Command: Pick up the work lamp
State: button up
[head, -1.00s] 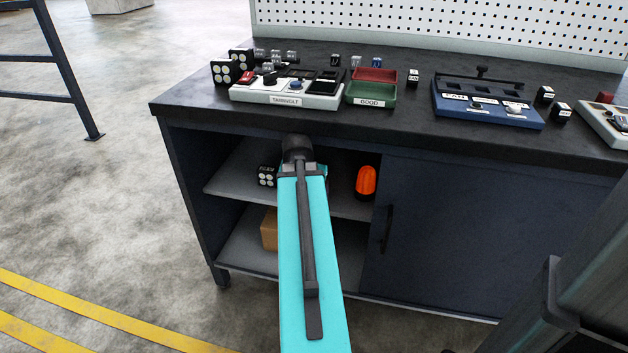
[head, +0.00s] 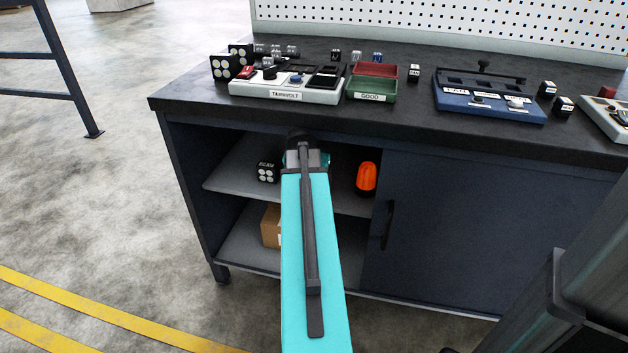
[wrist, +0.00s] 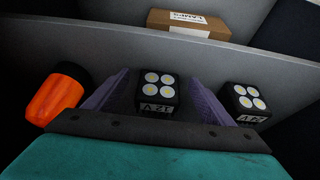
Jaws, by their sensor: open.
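A black work lamp (wrist: 157,93) with four round white lights stands between my gripper's two purple fingers in the wrist view. My gripper (wrist: 160,80) is open, with a finger on either side of this lamp; whether they touch it I cannot tell. My arm hides this lamp in the head view. A second similar lamp (wrist: 246,103) stands outside the right finger; it also shows on the upper shelf in the head view (head: 266,172).
An orange beacon (head: 367,178) stands on the same shelf (head: 228,180), outside the left finger in the wrist view (wrist: 55,98). A cardboard box (head: 271,226) sits on the lower shelf. The benchtop (head: 190,98) overhangs my gripper. A closed door (head: 470,230) covers the right side.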

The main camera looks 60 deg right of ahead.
jog(key=shift+w+d+b, duration=0.2)
jog(key=shift+w+d, duration=0.05)
jog(key=shift+d, duration=0.5)
jog(key=shift+w+d+b, duration=0.15)
jog(key=shift+w+d, duration=0.1)
jog(key=shift+d, duration=0.5)
jog(key=shift+d+f, duration=0.15)
jog(key=shift+d, duration=0.05)
jog(key=shift+d+f+b, duration=0.1)
jog(key=shift+f+b, duration=0.3)
jog(key=shift+f, duration=0.05)
jog(key=c, duration=1.4)
